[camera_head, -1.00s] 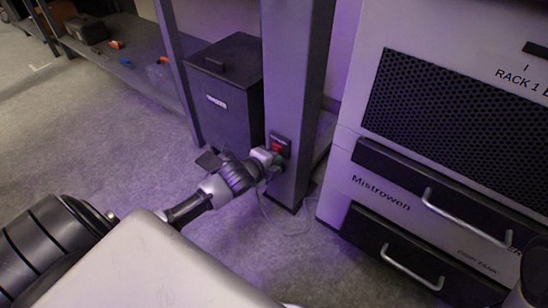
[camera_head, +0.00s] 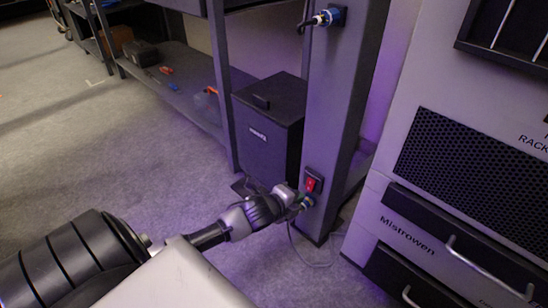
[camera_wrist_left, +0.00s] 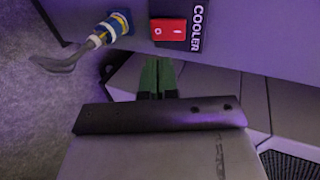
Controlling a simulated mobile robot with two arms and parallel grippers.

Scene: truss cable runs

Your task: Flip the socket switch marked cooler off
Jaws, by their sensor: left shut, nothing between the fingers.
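The red rocker switch (camera_head: 311,185) sits low on the grey upright post (camera_head: 338,110). In the left wrist view the red switch (camera_wrist_left: 168,30) has white marks on it, with the label COOLER (camera_wrist_left: 197,30) to its right. I cannot tell which side of the rocker is pressed in. My left gripper (camera_head: 298,200) is just below and left of the switch. Its green fingertips (camera_wrist_left: 157,76) are closed together and empty, in line with the switch in the wrist view; contact is not clear. My right gripper is not in view.
A blue and yellow plug (camera_wrist_left: 112,27) with a grey cable is beside the switch. Another blue plug (camera_head: 330,16) is higher on the post. A dark bin (camera_head: 268,130) stands left of the post, and a rack cabinet (camera_head: 440,190) with handled drawers stands right.

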